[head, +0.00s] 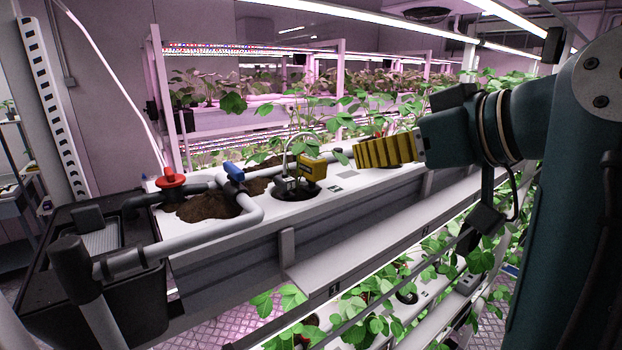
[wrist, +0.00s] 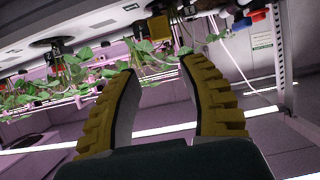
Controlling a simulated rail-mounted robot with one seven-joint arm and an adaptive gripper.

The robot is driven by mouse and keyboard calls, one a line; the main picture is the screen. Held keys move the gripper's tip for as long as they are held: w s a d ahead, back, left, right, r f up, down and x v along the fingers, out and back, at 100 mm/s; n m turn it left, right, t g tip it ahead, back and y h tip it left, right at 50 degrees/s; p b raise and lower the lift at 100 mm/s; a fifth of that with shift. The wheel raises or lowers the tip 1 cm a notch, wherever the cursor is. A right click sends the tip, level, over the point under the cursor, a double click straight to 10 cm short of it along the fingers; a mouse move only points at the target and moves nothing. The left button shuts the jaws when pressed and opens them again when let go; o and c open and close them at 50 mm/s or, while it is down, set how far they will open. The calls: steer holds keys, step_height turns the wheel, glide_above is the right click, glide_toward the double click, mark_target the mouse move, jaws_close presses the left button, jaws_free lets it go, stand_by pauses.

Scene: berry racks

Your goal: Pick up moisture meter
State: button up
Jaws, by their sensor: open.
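A yellow box-shaped device, which looks like the moisture meter (head: 312,168), sits at a round dark hole in the white planter top (head: 345,183) in the head view. Grey parts and a thin curved tube stand just left of it. In the wrist view a yellow body (wrist: 158,28) shows at the top, beyond and between my fingertips. My gripper (head: 357,153) has ridged yellow fingers and is a little right of the meter in the head view, apart from it. In the wrist view my gripper (wrist: 157,66) is open, with nothing between its fingers.
A grey pipe (head: 215,237) with a red valve (head: 171,179) and a blue valve (head: 234,172) runs left of the meter. Leafy plants (head: 330,118) stand behind it. A black tank (head: 65,225) is at the left end.

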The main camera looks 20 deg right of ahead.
mark_target(321, 161)
steer(key=p+x, duration=0.3)
steer(key=x, duration=0.7)
steer(key=shift+w+a, duration=0.1)
steer(key=shift+w, duration=0.2)
steer(key=p+x, duration=0.2)
steer(key=x, duration=0.1)
steer(key=p+x, duration=0.1)
steer(key=shift+w+a+r+p, duration=0.1)
steer(key=shift+w+a+p, duration=0.1)
steer(key=shift+w+p, duration=0.2)
steer(key=shift+w+f, duration=0.25)
jaws_close()
